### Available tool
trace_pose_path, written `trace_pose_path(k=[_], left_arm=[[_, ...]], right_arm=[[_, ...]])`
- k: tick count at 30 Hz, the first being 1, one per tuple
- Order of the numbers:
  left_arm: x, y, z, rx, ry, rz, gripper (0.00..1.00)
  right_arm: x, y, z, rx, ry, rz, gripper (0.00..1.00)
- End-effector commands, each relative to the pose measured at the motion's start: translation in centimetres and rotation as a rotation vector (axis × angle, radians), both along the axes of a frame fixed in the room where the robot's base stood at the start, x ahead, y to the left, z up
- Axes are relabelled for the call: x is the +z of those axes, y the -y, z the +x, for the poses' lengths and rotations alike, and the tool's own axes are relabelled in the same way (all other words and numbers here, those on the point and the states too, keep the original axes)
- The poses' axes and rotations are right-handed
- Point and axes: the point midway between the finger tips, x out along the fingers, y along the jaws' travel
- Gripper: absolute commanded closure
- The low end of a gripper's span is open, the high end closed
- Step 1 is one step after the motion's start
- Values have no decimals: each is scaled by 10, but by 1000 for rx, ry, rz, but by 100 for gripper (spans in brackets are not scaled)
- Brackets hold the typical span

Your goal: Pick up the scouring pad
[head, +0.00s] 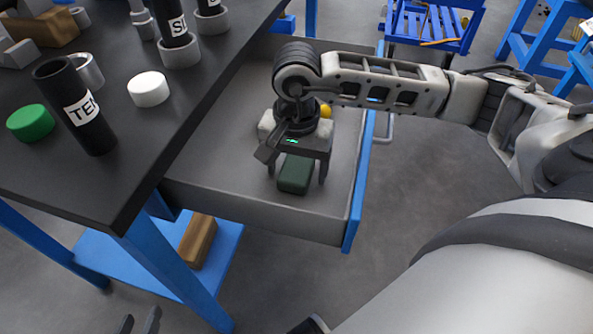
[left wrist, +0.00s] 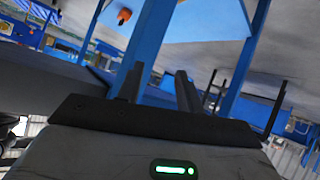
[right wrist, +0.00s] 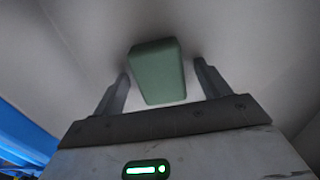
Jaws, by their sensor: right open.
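The scouring pad (head: 295,174) is a dark green block lying on the floor of the open drawer. In the right wrist view the green pad (right wrist: 157,72) sits between and just beyond the fingertips, with a gap on each side. My right gripper (head: 297,178) points down into the drawer, open, with its fingers on either side of the pad. It also shows in the right wrist view (right wrist: 160,72). My left gripper (head: 139,321) is at the bottom edge of the head view, low beside the table. Its fingers are apart and empty in the left wrist view (left wrist: 158,72).
The grey drawer (head: 215,193) with a blue front (head: 357,195) surrounds my right gripper. A yellow item (head: 325,110) lies behind the gripper. The black tabletop (head: 130,190) holds a black tube (head: 75,105), a green cap (head: 30,123) and a white cap (head: 148,89).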

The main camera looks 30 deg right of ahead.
Motion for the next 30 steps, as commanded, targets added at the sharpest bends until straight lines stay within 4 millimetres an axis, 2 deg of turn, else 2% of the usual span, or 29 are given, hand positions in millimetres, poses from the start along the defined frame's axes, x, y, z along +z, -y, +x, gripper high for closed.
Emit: trace_pose_path(k=[2, 6, 7, 20, 23, 27, 30], left_arm=[[0, 0, 0, 1, 1, -1, 64], [1, 1, 1, 2, 2, -2, 64], [1, 1, 1, 2, 2, -2, 64], [7, 0, 2, 3, 10, 0, 64], [17, -2, 4, 7, 30, 4, 64], [45, -8, 1, 25, 73, 7, 64], [72, -16, -7, 47, 111, 15, 64]], right_arm=[[0, 0, 0, 0, 0, 0, 27], [0, 0, 0, 0, -1, 1, 66], [0, 0, 0, 0, -1, 1, 73], [8, 0, 0, 0, 1, 1, 73], [17, 0, 0, 0, 2, 1, 73], [41, -1, 0, 1, 3, 1, 73], [63, -7, -19, 6, 1, 1, 73]])
